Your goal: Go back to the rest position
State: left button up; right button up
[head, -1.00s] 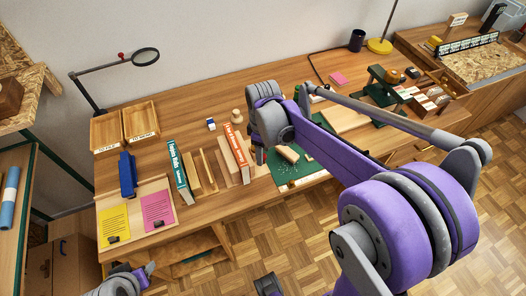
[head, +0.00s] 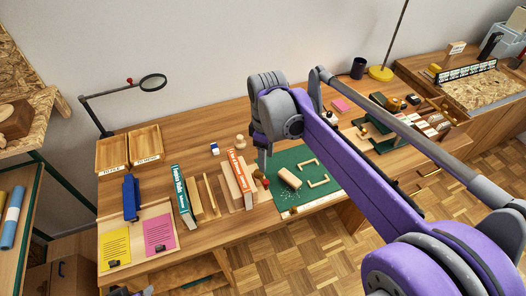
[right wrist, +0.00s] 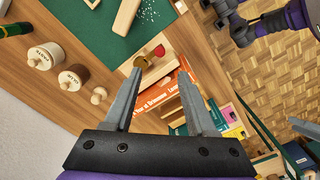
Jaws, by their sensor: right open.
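My right gripper (head: 262,163) points down above the desk, beside the orange-spined book (head: 236,168) and the green cutting mat (head: 300,198). In the right wrist view its two fingers (right wrist: 160,75) are spread apart with nothing held between them. The orange book (right wrist: 158,98) shows beyond the fingers, with a small red-and-yellow object (right wrist: 158,51) by the book end.
The desk (head: 180,142) holds a teal-spined book (head: 181,190), two wooden trays (head: 112,154), a blue object (head: 131,198) and a magnifier lamp (head: 153,83). A wooden block (head: 290,178) lies on the mat. Open parquet floor (head: 300,250) lies in front.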

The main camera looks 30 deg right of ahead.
jog(key=s+a+f+m+t+p, duration=0.1)
jog(key=s+a+f+m+t, duration=0.1)
jog(key=s, duration=0.5)
jog(key=s+a+f+m+t+p, duration=0.2)
jog(key=s+a+f+m+t, duration=0.1)
jog(key=s+m, duration=0.3)
jog(key=shift+s+a, duration=0.65)
jog(key=shift+s, duration=0.2)
jog(key=shift+d+f, duration=0.1)
jog(key=shift+f, duration=0.05)
